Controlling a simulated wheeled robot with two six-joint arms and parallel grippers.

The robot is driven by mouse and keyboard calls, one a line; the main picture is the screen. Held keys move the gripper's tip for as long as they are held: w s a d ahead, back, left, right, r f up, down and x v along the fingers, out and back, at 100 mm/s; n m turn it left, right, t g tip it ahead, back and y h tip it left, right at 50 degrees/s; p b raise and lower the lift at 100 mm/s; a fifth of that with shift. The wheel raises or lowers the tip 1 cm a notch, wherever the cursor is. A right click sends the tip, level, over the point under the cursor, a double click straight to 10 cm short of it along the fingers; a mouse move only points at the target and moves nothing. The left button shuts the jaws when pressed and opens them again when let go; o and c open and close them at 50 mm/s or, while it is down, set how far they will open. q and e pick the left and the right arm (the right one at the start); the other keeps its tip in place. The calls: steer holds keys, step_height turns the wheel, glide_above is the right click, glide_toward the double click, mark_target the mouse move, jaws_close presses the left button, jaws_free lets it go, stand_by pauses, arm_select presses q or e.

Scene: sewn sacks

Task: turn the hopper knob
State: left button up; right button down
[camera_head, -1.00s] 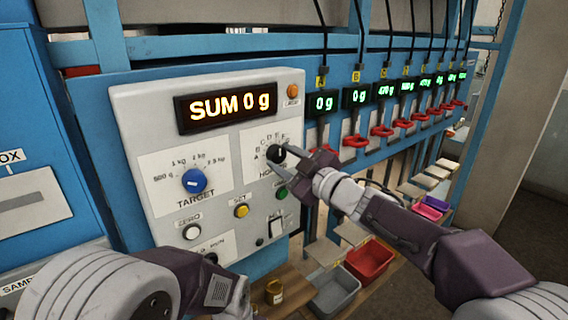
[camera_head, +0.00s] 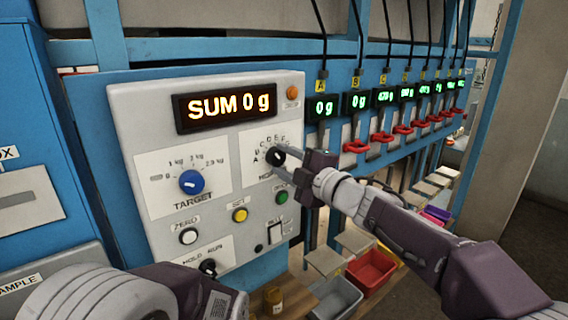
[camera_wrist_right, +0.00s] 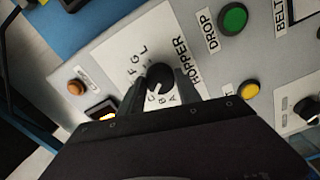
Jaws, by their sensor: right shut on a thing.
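The hopper knob (camera_head: 276,157) is a small black dial with a white mark, on a white lettered plate at the right of the grey control panel. My right gripper (camera_head: 281,164) reaches it from the right, with its fingers on either side of the knob. In the right wrist view the knob (camera_wrist_right: 159,77) sits between the two fingertips (camera_wrist_right: 159,88), shut on it. The letters around the knob are partly covered by the gripper. My left arm is at the lower left, and its fingertips are not shown.
The control panel (camera_head: 125,110) also carries a blue target knob (camera_head: 191,182), a yellow button (camera_head: 240,215), a green button (camera_head: 281,196) and a SUM display (camera_head: 226,107). Red handles (camera_head: 356,147) line the right. Grey (camera_head: 335,300) and red (camera_head: 371,272) bins stand below.

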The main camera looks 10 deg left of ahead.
steer(key=shift+f, duration=0.1)
stand_by(0.4)
steer(key=c, duration=0.8)
jaws_free()
steer(key=shift+c, duration=0.2)
steer(key=b+v, duration=0.1)
steer(key=v, duration=0.8)
steer(key=shift+b, duration=0.4)
steer(key=shift+w, duration=0.1)
